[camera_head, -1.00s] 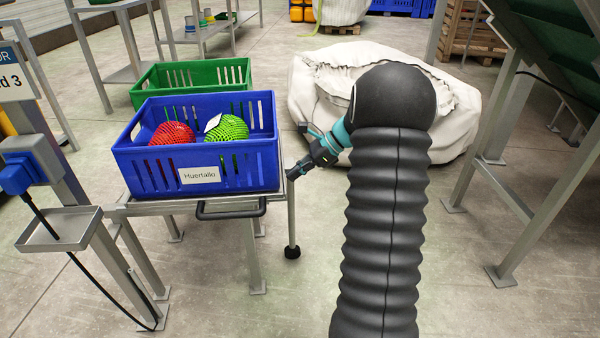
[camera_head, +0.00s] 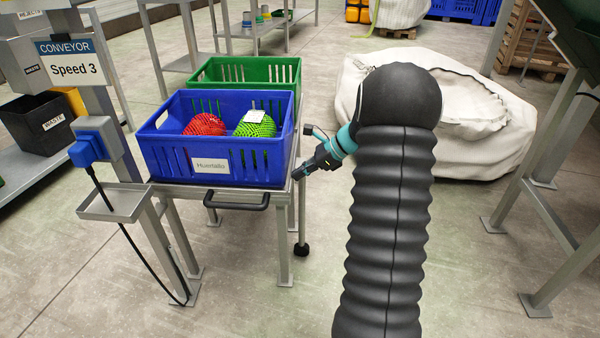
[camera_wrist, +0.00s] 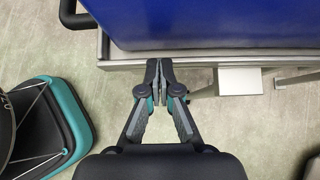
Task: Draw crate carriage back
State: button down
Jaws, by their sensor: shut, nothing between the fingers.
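The crate carriage (camera_head: 284,200) is a grey metal frame with a black bar handle (camera_head: 237,205) on its front edge. A blue crate (camera_head: 180,165) labelled "Huertallo" sits on it, holding a red netted bag (camera_head: 205,125) and a green netted bag (camera_head: 256,126). My gripper (camera_head: 299,174) is at the right side of the carriage, beside the crate. In the wrist view my gripper (camera_wrist: 160,66) is shut and empty, its tips close to the carriage's edge (camera_wrist: 220,60). The handle (camera_wrist: 75,18) shows at the top left there, apart from the fingers.
A green crate (camera_head: 244,72) stands behind the blue one. A conveyor post with a blue switch (camera_head: 92,145) and small tray (camera_head: 117,203) stands left of the carriage. A large white sack (camera_head: 470,120) lies behind my arm. The floor in front is clear.

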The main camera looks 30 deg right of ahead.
jog(key=s+d+f+p+v, duration=0.1)
jog(key=f+p+v, duration=0.1)
jog(key=v, duration=1.1)
jog(key=shift+d, duration=0.25)
